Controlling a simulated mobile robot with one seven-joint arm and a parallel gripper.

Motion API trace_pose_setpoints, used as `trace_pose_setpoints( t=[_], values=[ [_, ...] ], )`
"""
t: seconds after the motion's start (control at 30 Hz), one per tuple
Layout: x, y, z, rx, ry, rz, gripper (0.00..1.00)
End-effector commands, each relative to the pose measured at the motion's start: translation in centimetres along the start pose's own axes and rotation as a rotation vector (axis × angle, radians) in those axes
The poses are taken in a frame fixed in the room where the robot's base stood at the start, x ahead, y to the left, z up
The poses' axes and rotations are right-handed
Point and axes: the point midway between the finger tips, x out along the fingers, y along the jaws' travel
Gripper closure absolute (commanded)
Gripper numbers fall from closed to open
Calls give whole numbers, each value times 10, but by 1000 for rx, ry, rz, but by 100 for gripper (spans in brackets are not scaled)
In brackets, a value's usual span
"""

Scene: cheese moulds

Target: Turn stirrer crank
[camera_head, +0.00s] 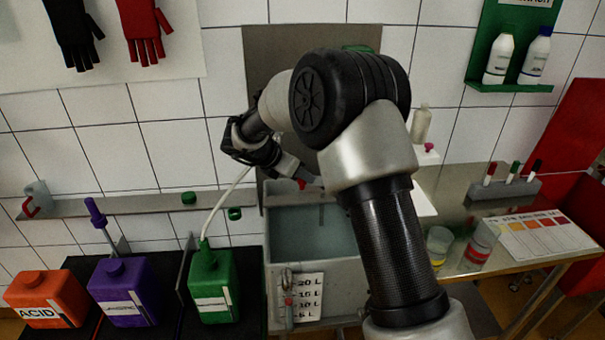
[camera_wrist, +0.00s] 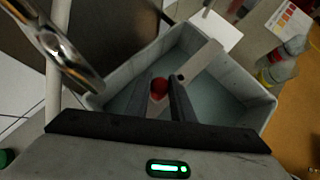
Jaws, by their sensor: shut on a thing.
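The red crank knob (camera_wrist: 159,86) sits between the two fingers of my gripper (camera_wrist: 163,98) in the wrist view, and the gripper is shut on it. A pale flat bar (camera_wrist: 203,60), which looks like the crank arm, slants up and right near the knob, above the grey tank (camera_wrist: 262,108). In the head view a bit of red (camera_head: 303,184) shows at the tip of my gripper (camera_head: 300,179), over the back of the tank (camera_head: 312,278). My arm hides most of the crank and the right part of the tank there.
Orange (camera_head: 45,298), purple (camera_head: 124,291) and green (camera_head: 212,287) canisters stand left of the tank. A white hose (camera_head: 225,196) rises from the green one near my wrist. A steel table (camera_head: 455,262) on the right holds beakers, a colour chart (camera_head: 540,235) and markers.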

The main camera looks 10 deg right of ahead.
Motion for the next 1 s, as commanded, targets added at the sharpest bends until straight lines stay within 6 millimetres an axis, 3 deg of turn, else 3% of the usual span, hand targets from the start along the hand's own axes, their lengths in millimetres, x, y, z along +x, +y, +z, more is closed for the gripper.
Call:
trace_pose_setpoints(
  t=[0.67,0.7,0.8,1.0],
  values=[
    [2,3,5,49,-5,-45,100],
    [2,3,5,49,-5,-45,77],
    [2,3,5,49,-4,-45,60],
    [2,3,4,48,-2,-46,60]
  ],
)
